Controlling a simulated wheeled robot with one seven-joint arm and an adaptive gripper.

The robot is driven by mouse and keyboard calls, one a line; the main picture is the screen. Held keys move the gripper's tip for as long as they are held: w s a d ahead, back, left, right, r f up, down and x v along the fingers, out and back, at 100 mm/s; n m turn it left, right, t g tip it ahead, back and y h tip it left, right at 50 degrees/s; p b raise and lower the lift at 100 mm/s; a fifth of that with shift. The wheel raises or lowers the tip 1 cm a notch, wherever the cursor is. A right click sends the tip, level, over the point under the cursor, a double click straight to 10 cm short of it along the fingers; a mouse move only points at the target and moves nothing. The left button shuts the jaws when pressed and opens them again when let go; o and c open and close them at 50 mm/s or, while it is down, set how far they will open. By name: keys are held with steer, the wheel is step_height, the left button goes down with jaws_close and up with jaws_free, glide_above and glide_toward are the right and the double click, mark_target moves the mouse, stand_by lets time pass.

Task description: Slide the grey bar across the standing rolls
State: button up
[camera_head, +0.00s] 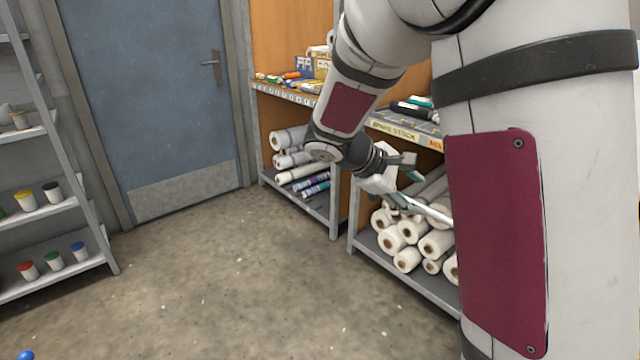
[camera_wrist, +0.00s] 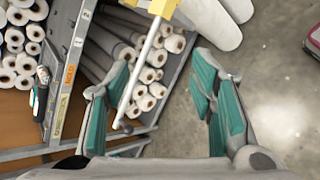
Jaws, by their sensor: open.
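The grey bar (camera_wrist: 143,68) is a slim light rod in front of rolls in the wrist view. Its upper end meets a yellow block (camera_wrist: 152,7) and its lower end has a dark tip. In the head view a pale length of it (camera_head: 437,213) shows in front of the shelf, partly behind my arm. White rolls with brown cores (camera_head: 391,240) lie stacked on the lower shelf, ends outward; they also show in the wrist view (camera_wrist: 157,90). My gripper (camera_wrist: 160,80) is open with teal pads. The bar appears between the fingers, nearer the left one; contact is not clear.
The shelf unit (camera_head: 341,215) has an upright between its bays and a crowded upper shelf. A rack with small pots (camera_head: 55,258) stands at left, beside a blue door (camera_head: 150,90). The concrete floor (camera_head: 240,290) between is clear.

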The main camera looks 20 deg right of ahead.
steer(key=w+d+f+n+t+h+b, duration=0.2)
steer(key=w+f+n+t+h+b, duration=0.3)
steer(key=w+f, duration=0.7)
steer(key=n+t, duration=0.4)
steer(key=n, duration=0.6)
glide_toward(370, 197)
steer(key=b+x, duration=0.2)
steer(key=x, duration=0.9)
steer(key=shift+w+d, duration=0.1)
steer(key=shift+d, duration=0.1)
jaws_close()
